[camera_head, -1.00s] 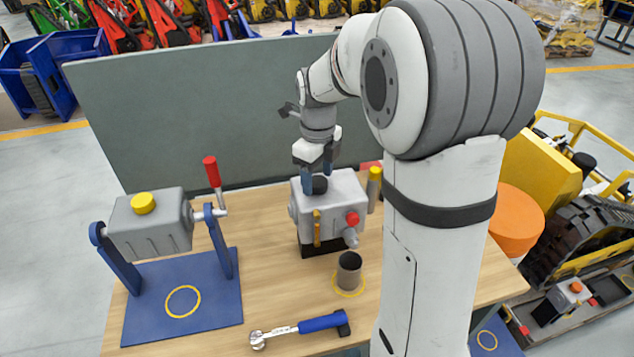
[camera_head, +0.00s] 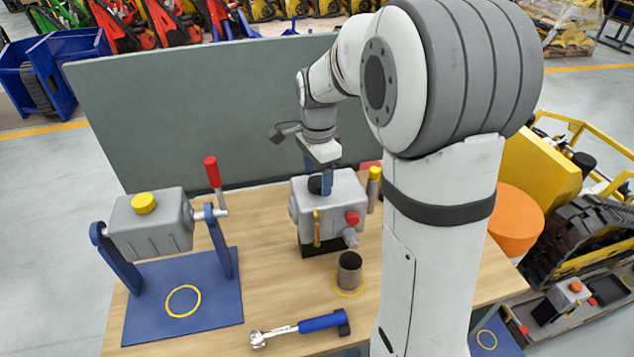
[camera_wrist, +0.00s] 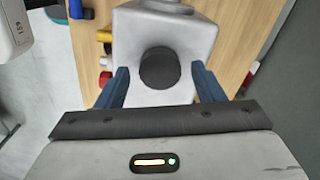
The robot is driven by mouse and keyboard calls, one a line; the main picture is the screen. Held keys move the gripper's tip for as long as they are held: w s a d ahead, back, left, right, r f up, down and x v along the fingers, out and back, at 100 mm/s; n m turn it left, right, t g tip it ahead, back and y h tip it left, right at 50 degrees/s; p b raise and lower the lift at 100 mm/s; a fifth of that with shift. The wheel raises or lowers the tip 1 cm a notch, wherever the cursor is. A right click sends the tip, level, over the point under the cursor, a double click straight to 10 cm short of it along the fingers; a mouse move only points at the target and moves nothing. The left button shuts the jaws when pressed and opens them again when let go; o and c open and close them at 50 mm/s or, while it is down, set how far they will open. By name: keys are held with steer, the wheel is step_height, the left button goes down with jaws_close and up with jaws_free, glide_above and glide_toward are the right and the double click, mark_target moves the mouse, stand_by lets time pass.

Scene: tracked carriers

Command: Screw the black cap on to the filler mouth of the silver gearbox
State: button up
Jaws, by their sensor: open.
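The silver gearbox (camera_head: 341,207) stands on the wooden bench, with a red plug and a yellow level strip on its front. The black cap (camera_head: 315,185) sits on top of the gearbox, where it covers the filler mouth; whether it is fully seated I cannot tell. In the wrist view the black cap (camera_wrist: 160,68) is round, on the gearbox's top face (camera_wrist: 190,36). My gripper (camera_head: 322,178) is above the gearbox, its blue fingers pointing down. In the wrist view my gripper (camera_wrist: 163,82) is open, with one finger on each side of the cap and a gap to both.
A second grey gearbox (camera_head: 150,226) with a yellow cap hangs in a blue cradle (camera_head: 219,290) at left. A dark cup (camera_head: 349,272), a blue-handled wrench (camera_head: 300,327) and a yellow-topped cylinder (camera_head: 373,190) are nearby. A grey panel (camera_head: 200,110) stands behind the bench.

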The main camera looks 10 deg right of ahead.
steer(key=n, duration=1.3)
steer(key=shift+c, duration=0.3)
steer(key=c, duration=0.7)
steer(key=m, duration=0.6)
steer(key=shift+m, duration=0.4)
steer(key=m, duration=0.3)
